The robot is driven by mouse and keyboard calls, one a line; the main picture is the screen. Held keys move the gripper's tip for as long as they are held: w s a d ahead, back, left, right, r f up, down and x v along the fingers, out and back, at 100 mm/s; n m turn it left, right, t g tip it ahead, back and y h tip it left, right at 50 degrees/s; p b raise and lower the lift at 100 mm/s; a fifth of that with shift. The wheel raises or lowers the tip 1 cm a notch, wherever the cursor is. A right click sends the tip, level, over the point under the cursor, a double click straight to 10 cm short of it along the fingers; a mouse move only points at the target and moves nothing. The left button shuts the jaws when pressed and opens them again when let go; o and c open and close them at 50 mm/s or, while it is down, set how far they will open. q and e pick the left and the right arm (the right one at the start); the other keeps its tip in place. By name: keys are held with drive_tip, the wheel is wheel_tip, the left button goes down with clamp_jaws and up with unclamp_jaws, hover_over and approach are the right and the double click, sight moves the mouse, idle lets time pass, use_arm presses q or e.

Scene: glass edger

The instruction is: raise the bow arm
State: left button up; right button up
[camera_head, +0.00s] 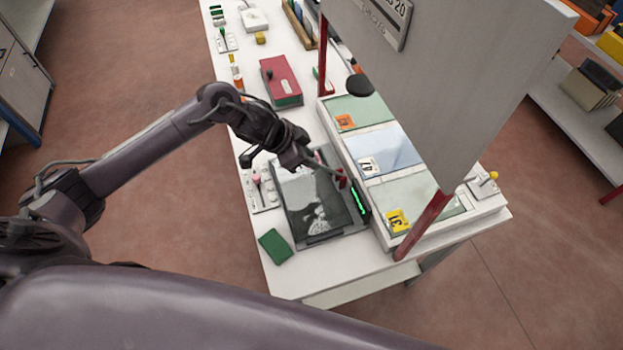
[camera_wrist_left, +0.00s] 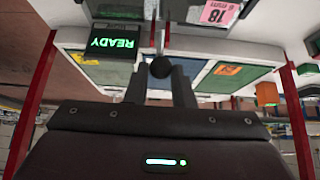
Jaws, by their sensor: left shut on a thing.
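My left gripper (camera_head: 328,166) reaches in from the left over the white bench. In the left wrist view its two fingers (camera_wrist_left: 160,88) close around a round black knob (camera_wrist_left: 160,67). A thin grey rod (camera_wrist_left: 160,35) runs on from the knob; I take this rod and knob to be the bow arm. In the head view the gripper covers the knob, and small red parts (camera_head: 342,179) show by the fingertips. Below it lies a dark-framed unit (camera_head: 297,193) with a glossy grey top. Its lit green display (camera_head: 360,203) reads READY in the wrist view (camera_wrist_left: 108,42). My right gripper is not in view.
A large grey hood panel (camera_head: 430,80) on red posts (camera_head: 424,226) stands close to the right. Beneath it is a white tray (camera_head: 470,216) with coloured, numbered panels. A red box (camera_head: 281,80) sits farther back, and a green pad (camera_head: 276,246) lies at the near left.

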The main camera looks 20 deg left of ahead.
use_arm(q)
drive_tip(key=shift+w+d+r+p, duration=0.55)
drive_tip(key=shift+d+r+p, duration=0.1)
drive_tip(key=shift+d+r, duration=0.1)
drive_tip(key=shift+w+d, duration=0.2)
drive_tip(key=shift+d, duration=0.05)
drive_tip(key=shift+w+d+r+p, duration=0.2)
drive_tip(key=shift+d+r+p, duration=0.1)
drive_tip(key=shift+p, duration=0.15)
drive_tip(key=shift+w+d+r, duration=0.15)
drive_tip(key=shift+w+d, duration=0.45)
drive_tip(key=shift+d, duration=0.3)
drive_tip(key=shift+w+d+r, duration=0.1)
drive_tip(key=shift+w+d, duration=0.05)
drive_tip(key=shift+d, duration=0.05)
drive_tip(key=shift+w+d, duration=0.55)
drive_tip(key=shift+d, duration=0.15)
clamp_jaws()
drive_tip(key=w+d, duration=0.2)
drive_tip(key=shift+d, duration=0.3)
